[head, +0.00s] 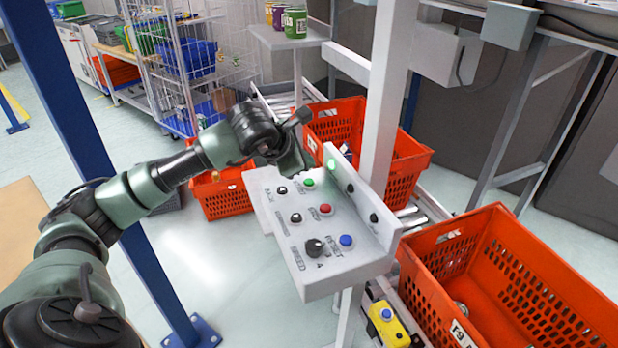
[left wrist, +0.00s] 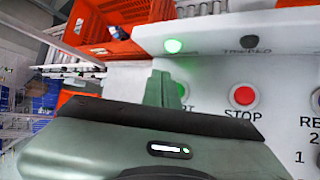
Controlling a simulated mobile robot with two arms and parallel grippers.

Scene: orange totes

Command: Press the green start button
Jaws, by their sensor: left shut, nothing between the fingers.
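The white control panel (head: 330,262) carries the green start button (head: 309,183), a red stop button (head: 325,209), a blue reset button (head: 346,240) and black knobs. My left gripper (head: 296,165) is shut and empty, pointing down just behind the green button. In the left wrist view my gripper (left wrist: 163,92) hides most of the green button (left wrist: 182,88) and part of its label. I cannot tell whether the fingertip touches the button. The red stop button (left wrist: 243,96) is to its right. My right gripper is not in view.
A green lamp (head: 331,164) glows on the panel's raised back wall. A white post (head: 384,100) stands behind the panel. Orange totes stand behind it and at right (head: 520,270). A yellow box with a blue button (head: 388,322) is below. A blue post (head: 100,150) stands at left.

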